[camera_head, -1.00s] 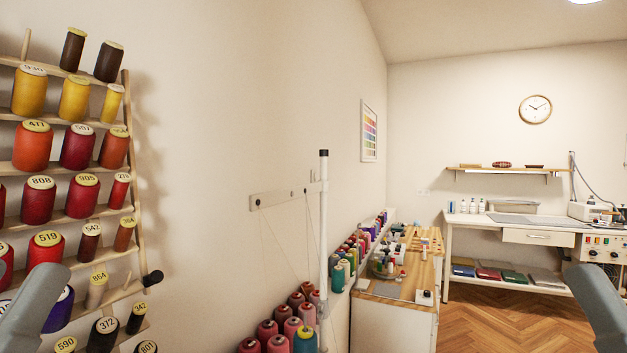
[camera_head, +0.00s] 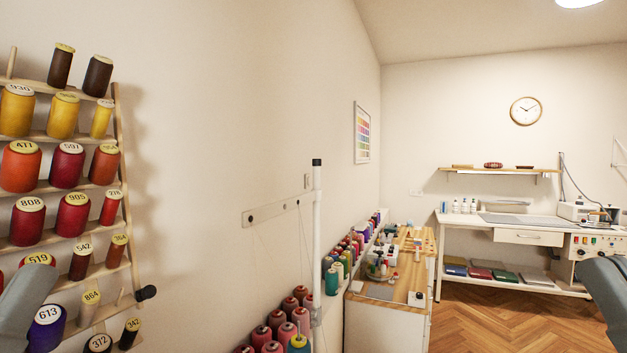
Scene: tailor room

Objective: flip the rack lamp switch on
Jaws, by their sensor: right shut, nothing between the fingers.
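A small pale plate (camera_head: 307,181) that looks like a wall switch is on the left wall, just left of the white upright pole (camera_head: 317,240). Whether it is on or off is too small to tell. The thread rack (camera_head: 118,190) hangs on the wall at the left, full of cones. No lamp on this rack is clearly visible. Part of my right gripper and arm (camera_head: 605,285) shows at the lower right edge, far from the plate and rack. It is shut and empty. My left arm shows at the lower left edge, in front of the rack's lower cones; its gripper is out of view.
A pale strip with pegs (camera_head: 278,211) is fixed to the wall. Several thread cones (camera_head: 298,316) stand below by the pole. A wooden-topped cabinet (camera_head: 388,310) and a white workbench (camera_head: 520,235) stand beyond. The wooden floor (camera_head: 490,325) between them is open.

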